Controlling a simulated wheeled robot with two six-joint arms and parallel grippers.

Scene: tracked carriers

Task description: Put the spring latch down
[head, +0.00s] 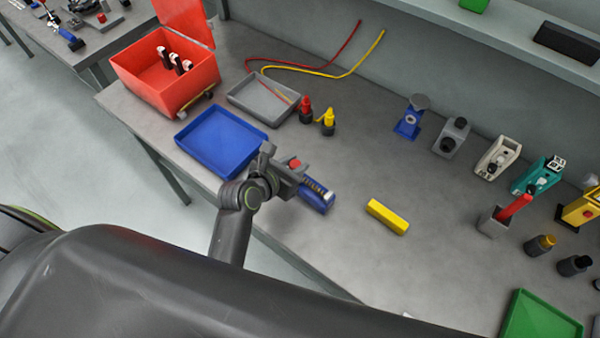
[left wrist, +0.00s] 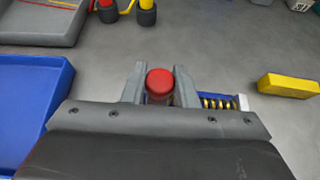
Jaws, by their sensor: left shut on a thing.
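The spring latch has a blue body (head: 317,201), a coil spring and a red knob. In the head view it sits at the end of my left gripper (head: 293,170), right of the blue tray. In the left wrist view the red knob stands between the two fingers of my left gripper (left wrist: 160,84), which is shut on the latch. The latch's blue body and brassy spring (left wrist: 218,103) stick out to the right of the fingers; the rest is hidden. I cannot tell whether the latch touches the bench. My right gripper is not in view.
A blue tray (head: 207,151) lies just left of the gripper, with a grey tray (head: 257,113) and red box (head: 139,73) behind. A yellow block (head: 388,217) lies to the right. Several devices line the bench's right side. Bench between latch and yellow block is clear.

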